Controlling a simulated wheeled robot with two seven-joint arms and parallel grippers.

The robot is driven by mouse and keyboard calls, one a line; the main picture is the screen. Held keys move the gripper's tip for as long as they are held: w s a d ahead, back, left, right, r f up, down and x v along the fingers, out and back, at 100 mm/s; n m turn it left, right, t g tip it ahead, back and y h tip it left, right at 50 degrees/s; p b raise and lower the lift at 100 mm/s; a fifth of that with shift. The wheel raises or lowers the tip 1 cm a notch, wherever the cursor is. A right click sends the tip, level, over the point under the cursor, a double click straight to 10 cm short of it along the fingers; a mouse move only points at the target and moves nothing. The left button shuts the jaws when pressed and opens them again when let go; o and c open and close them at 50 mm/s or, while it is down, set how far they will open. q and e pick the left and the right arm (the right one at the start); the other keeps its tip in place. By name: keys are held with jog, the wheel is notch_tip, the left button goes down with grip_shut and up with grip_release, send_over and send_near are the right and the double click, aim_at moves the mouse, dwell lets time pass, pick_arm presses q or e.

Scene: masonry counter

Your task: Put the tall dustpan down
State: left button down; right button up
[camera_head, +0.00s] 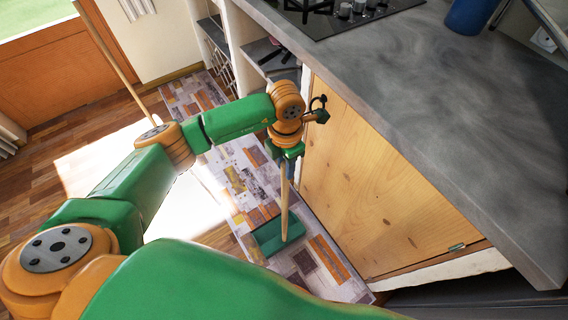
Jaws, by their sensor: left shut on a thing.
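The tall dustpan has a thin wooden handle (284,208) and a dark green pan (268,239). My left gripper (287,166) is shut on the upper part of the handle, in front of the wooden cabinet door. The handle hangs close to upright below it. The pan is at or just above the patterned rug (307,262); I cannot tell whether it touches. My right gripper is not in view.
A grey counter (440,110) with a hob (335,15) and a blue container (470,14) lies to the right, above a wooden cabinet door (370,190). Open shelves (262,52) stand behind. A long wooden pole (108,52) rises at upper left. Wooden floor (60,135) is clear at left.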

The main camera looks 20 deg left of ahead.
pick_arm(q)
jog(key=shift+d+f, duration=0.1)
jog(key=c, duration=0.6)
grip_release()
jog(key=shift+c, duration=0.2)
notch_tip(320, 180, up, 12)
jog(key=shift+r, duration=0.2)
jog(key=shift+s, duration=0.1)
